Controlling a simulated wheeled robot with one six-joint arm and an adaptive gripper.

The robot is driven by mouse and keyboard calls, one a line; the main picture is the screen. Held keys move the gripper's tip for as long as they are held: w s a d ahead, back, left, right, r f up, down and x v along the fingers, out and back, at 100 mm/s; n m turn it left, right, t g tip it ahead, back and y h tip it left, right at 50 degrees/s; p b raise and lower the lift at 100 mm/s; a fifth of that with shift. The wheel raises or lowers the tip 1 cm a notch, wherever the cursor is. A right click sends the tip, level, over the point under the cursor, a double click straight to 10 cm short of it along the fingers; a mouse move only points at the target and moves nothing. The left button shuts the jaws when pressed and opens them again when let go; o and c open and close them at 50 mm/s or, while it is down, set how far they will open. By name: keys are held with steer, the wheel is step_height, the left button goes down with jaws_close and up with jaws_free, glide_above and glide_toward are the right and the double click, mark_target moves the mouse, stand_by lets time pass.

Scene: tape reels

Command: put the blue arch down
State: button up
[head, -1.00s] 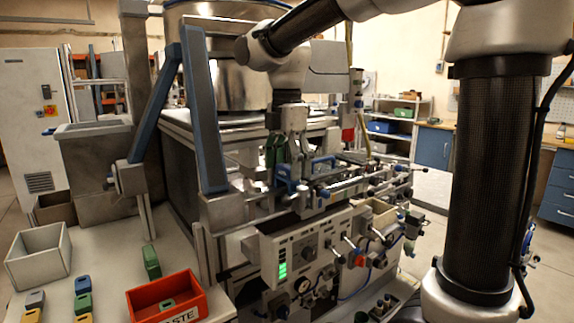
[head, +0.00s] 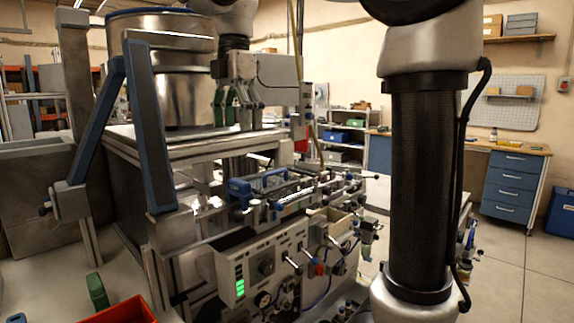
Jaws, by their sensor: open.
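The blue arch (head: 262,180) appears to rest on the fixture on top of the machine, among metal rails and clamps; its lower part is hard to make out. My gripper (head: 238,122) hangs above and behind it in the picture, fingers pointing down, open and with nothing seen between the fingers. A clear gap shows between the fingers and the arch. Green parts (head: 225,106) show at the gripper's fingers.
The machine's front panel (head: 262,262) carries knobs and a green light. A tall blue-sided post (head: 150,135) stands to the left. A red bin (head: 120,312) is at the bottom left. A large steel drum (head: 170,70) stands behind.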

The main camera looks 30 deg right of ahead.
steer(key=s+d+f+m+t, duration=0.4)
steer(key=s+d+f+m, duration=1)
steer(key=s+f+m, duration=0.5)
steer(key=m, duration=0.2)
steer(key=shift+d+m, duration=0.3)
steer(key=shift+d, duration=0.1)
steer(key=shift+r, duration=0.1)
